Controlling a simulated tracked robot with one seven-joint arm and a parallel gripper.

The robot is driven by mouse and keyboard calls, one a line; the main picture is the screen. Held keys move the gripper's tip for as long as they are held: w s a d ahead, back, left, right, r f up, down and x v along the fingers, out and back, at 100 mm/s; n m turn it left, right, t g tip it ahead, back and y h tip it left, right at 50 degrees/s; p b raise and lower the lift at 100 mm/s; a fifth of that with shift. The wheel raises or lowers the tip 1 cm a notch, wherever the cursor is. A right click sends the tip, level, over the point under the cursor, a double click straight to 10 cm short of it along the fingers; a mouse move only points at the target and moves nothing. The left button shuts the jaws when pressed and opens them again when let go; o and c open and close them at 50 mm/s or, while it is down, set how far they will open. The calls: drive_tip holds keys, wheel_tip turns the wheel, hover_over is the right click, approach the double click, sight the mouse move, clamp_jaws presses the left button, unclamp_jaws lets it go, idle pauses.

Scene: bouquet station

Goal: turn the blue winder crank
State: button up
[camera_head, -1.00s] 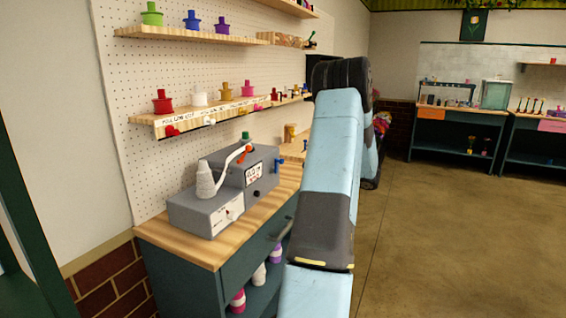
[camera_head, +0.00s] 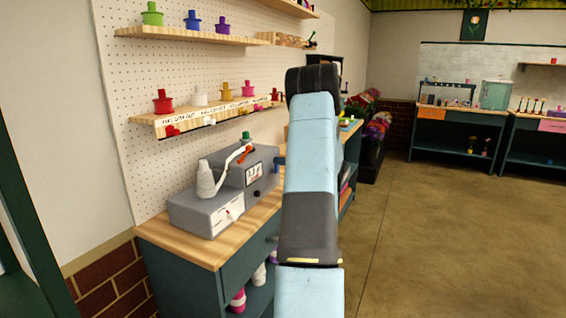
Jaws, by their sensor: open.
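A grey winder machine (camera_head: 222,195) stands on the wooden bench top, with a white cone of thread, a green knob on top and an orange lever. A small blue part (camera_head: 279,162), which looks like the crank, juts from the right side of its rear block. My light blue arm cuts close past this part and may cover some of it. My gripper is not in view; the arm hides whatever lies behind it.
The bench (camera_head: 190,250) has a dark green cabinet with spools on its lower shelf. Wall shelves (camera_head: 190,35) with coloured spools hang above the machine. The floor (camera_head: 440,230) to the right is clear. Other benches stand at the back right.

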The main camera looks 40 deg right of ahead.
drive_tip(key=shift+w+a, duration=0.15)
drive_tip(key=shift+w, duration=0.2)
